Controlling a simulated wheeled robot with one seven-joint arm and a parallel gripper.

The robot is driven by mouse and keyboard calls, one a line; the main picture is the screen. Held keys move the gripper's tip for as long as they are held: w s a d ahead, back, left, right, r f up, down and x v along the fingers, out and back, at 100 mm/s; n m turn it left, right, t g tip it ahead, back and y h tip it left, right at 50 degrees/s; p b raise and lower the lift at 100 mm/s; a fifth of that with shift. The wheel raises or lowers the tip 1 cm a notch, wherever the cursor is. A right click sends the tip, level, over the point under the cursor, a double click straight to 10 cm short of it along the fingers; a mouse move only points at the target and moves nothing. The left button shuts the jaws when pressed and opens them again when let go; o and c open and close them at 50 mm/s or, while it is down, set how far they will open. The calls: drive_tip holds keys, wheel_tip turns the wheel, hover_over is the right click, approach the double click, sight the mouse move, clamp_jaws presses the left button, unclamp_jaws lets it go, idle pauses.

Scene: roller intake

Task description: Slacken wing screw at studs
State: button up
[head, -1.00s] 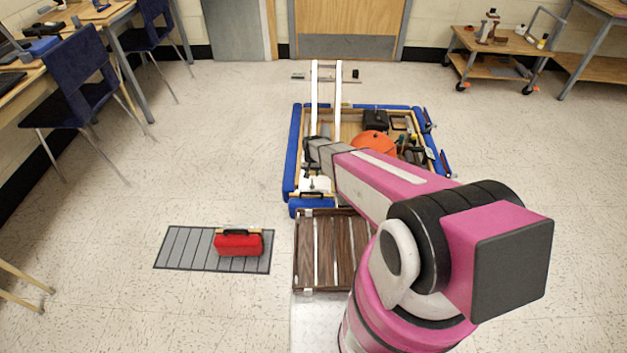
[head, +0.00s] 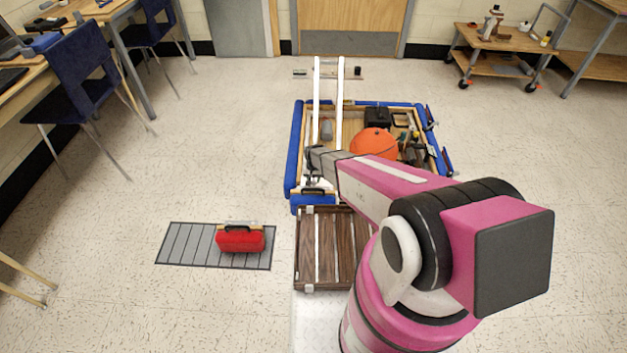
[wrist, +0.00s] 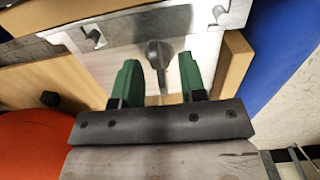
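A dark grey wing screw (wrist: 155,52) stands out from a pale metal plate (wrist: 120,62) in the wrist view. Two small stud-like fittings sit on the plate, one at the left (wrist: 95,38) and one at the right (wrist: 219,12). My gripper (wrist: 159,72) has its two green fingers apart, one on each side of the wing screw. A gap shows between the screw and the left finger; the right finger is closer, and I cannot tell if it touches. In the head view my gripper is too small and covered to make out, near the front of the blue-edged frame (head: 294,150).
An orange ball-like object (head: 373,143) and other items lie in the frame. Two white rails (head: 316,85) run back from it. A slatted brown panel (head: 325,245) lies in front. A red toolbox (head: 240,240) rests on a grey mat (head: 190,245) at left.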

clamp_jaws()
drive_tip(key=shift+n, duration=2.9)
drive_tip(key=shift+n, duration=1.4)
